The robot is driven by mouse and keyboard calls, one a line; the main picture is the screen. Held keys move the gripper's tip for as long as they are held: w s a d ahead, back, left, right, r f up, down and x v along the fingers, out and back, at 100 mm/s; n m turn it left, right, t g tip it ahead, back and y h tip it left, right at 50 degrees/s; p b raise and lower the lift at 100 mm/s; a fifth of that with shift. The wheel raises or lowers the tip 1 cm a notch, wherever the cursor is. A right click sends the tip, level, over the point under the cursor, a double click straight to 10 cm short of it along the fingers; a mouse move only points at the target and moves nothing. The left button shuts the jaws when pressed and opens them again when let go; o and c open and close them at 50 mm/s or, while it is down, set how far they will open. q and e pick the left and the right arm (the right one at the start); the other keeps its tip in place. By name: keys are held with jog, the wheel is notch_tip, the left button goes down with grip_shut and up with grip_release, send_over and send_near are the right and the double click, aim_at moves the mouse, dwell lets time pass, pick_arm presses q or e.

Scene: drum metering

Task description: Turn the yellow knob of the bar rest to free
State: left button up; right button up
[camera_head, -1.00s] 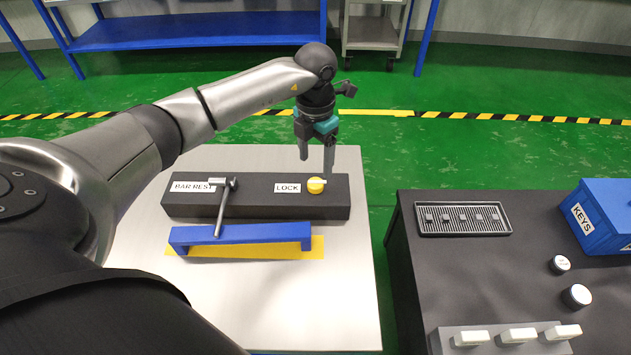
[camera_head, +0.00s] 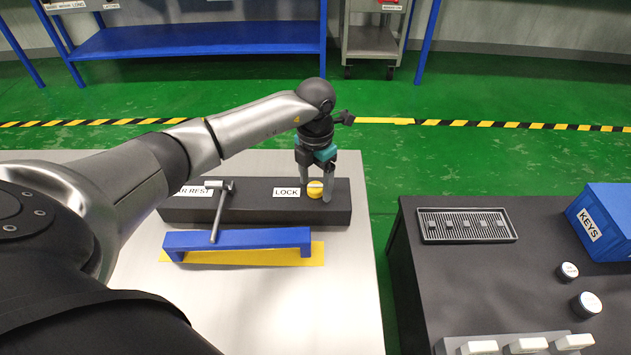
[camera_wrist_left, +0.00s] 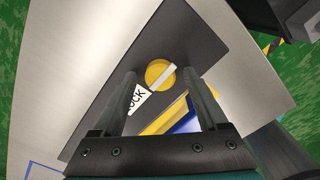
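The yellow knob (camera_head: 314,189) sits on the right part of the black bar rest block (camera_head: 256,213), just right of the LOCK label (camera_head: 287,192). It has a pale bar across its top. It also shows in the left wrist view (camera_wrist_left: 155,71). My left gripper (camera_head: 315,195) points down with its fingers apart, one on each side of the knob. In the left wrist view the fingers (camera_wrist_left: 162,88) are open, with the knob ahead between their tips. Contact with the knob cannot be made out. My right gripper is not in view.
A metal lever (camera_head: 219,212) leans from the block over a blue bar (camera_head: 240,238) on a yellow patch. A dark bench to the right carries a slotted tray (camera_head: 466,240), a blue KEYS box (camera_head: 603,222) and white-topped knobs. The table's front is clear.

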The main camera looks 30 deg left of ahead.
pick_arm(q)
grip_shut()
dwell(0.4)
